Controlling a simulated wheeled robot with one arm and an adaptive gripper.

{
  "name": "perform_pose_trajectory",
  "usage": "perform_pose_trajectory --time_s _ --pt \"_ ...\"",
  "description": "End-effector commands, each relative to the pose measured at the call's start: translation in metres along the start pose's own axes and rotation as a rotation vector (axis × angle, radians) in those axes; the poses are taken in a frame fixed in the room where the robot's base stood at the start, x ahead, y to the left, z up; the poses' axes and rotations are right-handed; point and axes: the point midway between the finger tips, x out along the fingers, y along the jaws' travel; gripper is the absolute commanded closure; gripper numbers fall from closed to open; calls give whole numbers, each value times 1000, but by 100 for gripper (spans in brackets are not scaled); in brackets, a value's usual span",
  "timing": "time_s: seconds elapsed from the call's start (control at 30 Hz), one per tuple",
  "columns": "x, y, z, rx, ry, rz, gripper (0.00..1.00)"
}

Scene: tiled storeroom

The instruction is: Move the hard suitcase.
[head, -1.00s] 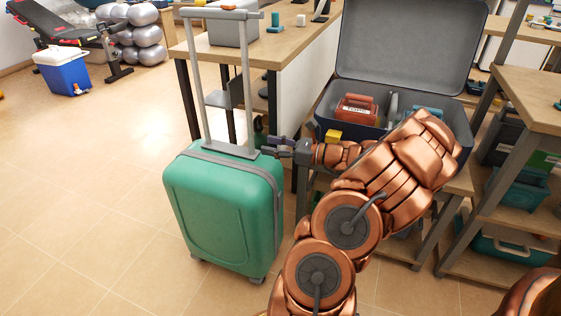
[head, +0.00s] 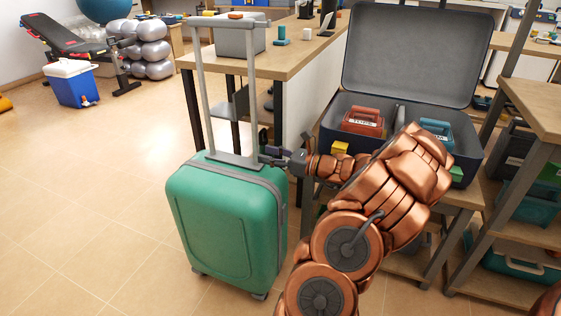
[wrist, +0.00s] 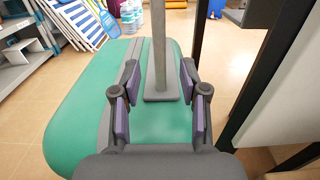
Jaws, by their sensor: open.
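The green hard suitcase (head: 225,222) stands upright on its wheels on the tiled floor, left of my arm in the head view. Its grey pull handle (head: 253,95) is fully extended, with two posts and a top bar. My gripper (head: 271,155) is open just above the suitcase's top, at the right post's base. In the wrist view the green suitcase top (wrist: 75,115) lies below my gripper (wrist: 159,82). A grey handle post (wrist: 159,45) rises between the two spread fingers, with gaps on both sides. No grip on it shows.
A wooden table (head: 290,55) stands close behind the suitcase. An open dark case (head: 410,65) with a red box sits on a bench behind my arm. Shelving (head: 535,95) is at the right. A blue cooler (head: 72,85) stands far left; the floor left of the suitcase is clear.

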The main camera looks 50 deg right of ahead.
Motion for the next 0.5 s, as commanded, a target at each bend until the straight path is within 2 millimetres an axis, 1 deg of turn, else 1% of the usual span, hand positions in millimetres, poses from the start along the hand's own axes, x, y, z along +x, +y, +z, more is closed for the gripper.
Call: perform_pose_trajectory --time_s 0.03,0.2,0.3,0.5 --pt "7 1 -3 -1 0 2 56" --pt "22 0 -2 0 -1 1 56" --pt "26 0 -1 0 -1 0 56" --pt "27 0 0 1 -2 -1 56"
